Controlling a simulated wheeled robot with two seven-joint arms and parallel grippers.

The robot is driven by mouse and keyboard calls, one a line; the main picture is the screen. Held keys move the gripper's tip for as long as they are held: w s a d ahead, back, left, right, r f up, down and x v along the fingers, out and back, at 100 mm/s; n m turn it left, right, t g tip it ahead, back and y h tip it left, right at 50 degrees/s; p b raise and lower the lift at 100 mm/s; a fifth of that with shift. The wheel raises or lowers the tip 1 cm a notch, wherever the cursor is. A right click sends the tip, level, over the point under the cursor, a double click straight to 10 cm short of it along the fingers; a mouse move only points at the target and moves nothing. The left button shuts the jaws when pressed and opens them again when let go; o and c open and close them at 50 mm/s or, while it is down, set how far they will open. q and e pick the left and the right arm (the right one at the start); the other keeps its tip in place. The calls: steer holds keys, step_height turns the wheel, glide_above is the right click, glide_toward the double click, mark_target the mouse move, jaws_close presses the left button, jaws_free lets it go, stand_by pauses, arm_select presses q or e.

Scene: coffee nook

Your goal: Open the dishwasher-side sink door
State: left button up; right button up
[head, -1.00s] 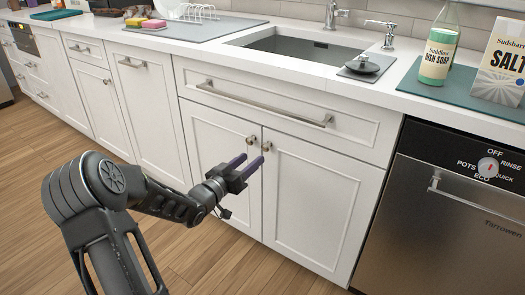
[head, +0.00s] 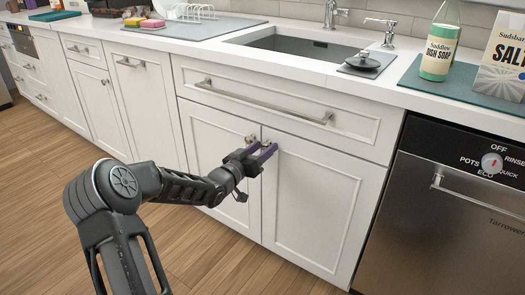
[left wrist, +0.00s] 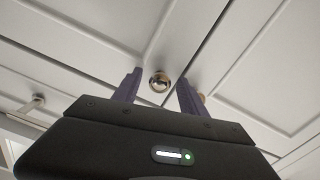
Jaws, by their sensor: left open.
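The dishwasher-side sink door (head: 322,212) is the right-hand white panel of the pair under the sink, and it is shut. Its small round metal knob (head: 267,143) is near its upper left corner, close to the seam. My left gripper (head: 263,151) is open in front of the knobs, its purple fingers pointing at the doors. In the left wrist view a knob (left wrist: 159,82) shows between the open fingertips, and I cannot tell whether either finger touches it. A second knob (left wrist: 202,98) is partly hidden behind the right-hand finger. My right gripper is not in view.
The left sink door (head: 221,168) is also shut. A long drawer handle (head: 262,103) runs above both doors. The dishwasher (head: 450,225) stands to the right with its own handle. The wooden floor (head: 230,270) in front of the doors is clear.

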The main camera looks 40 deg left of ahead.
arm_select(q)
steer(key=shift+c, duration=0.2)
jaws_close()
stand_by(0.3)
stand_by(0.8)
